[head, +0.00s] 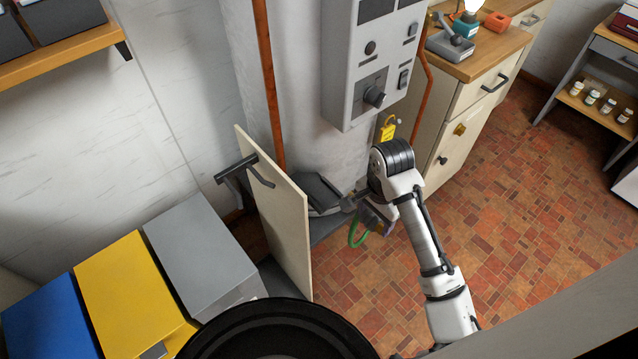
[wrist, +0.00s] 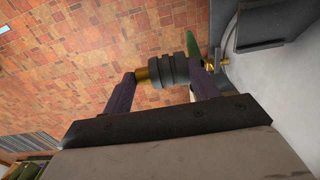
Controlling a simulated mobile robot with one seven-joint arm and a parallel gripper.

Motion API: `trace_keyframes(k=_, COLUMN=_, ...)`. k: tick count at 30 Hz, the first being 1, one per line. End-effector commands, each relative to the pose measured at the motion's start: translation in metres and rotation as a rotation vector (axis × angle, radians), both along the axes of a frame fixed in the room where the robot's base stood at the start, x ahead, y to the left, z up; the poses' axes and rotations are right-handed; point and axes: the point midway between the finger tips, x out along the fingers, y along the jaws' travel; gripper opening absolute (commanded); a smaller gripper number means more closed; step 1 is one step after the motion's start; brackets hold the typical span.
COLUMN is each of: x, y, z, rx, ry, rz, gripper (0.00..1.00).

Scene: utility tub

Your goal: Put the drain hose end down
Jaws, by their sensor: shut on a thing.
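In the wrist view, the drain hose end (wrist: 168,70), a dark grey ribbed collar with a brass tip at its left, sits between the two purple fingers of my gripper (wrist: 162,78). The fingers are shut on it. A green length of hose (wrist: 215,42) shows behind the right finger; how it joins the collar is hidden. In the head view, my gripper (head: 374,216) is low beside the grey tub machine, with a green hose loop (head: 356,236) at its left. The hose end is not clear there.
A small brass fitting (wrist: 222,61) is close to the right finger, by the pale machine wall. An open cream panel door (head: 283,220) stands left of my gripper. A grey control box (head: 372,65) is above. Tiled floor (head: 520,215) is clear to the right.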

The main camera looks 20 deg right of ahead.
Motion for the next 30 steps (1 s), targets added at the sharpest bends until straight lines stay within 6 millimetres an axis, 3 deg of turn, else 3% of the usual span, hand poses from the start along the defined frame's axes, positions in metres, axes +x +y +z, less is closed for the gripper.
trace_keyframes(k=27, x=0.174, y=0.064, z=0.003, rx=-0.004, ry=0.002, rz=0.004, gripper=0.32)
trace_keyframes(k=30, x=0.174, y=0.063, z=-0.014, rx=0.000, ry=0.003, rz=-0.002, gripper=0.32)
